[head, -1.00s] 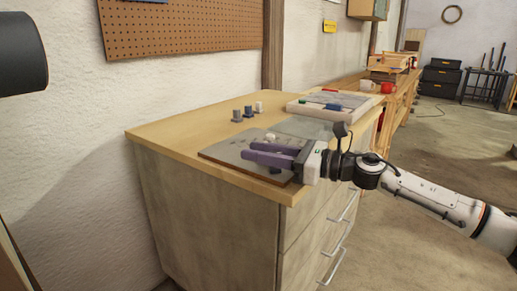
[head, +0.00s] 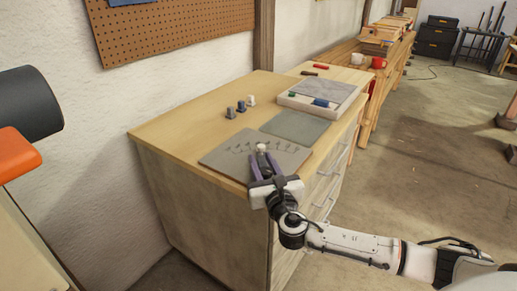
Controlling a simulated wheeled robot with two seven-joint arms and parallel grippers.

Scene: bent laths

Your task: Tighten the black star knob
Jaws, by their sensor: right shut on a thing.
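A flat grey-brown board (head: 291,155) with a row of small dark marks lies near the front edge of the wooden cabinet top. My right gripper (head: 262,154) is over this board, its purple fingers pointing away from me. Its fingertips are closed on a small pale knob-like piece (head: 262,147), which shows just at their tips. I cannot make out a black star knob; the fingers and wrist cover part of the board. My left gripper is not in view.
Several small pegs (head: 241,107), grey and white, stand on the cabinet top (head: 190,118). A greenish-grey mat (head: 296,127) lies behind the board. A pale tray (head: 322,98) with blue and green pieces is farther back. The cabinet top's left part is clear.

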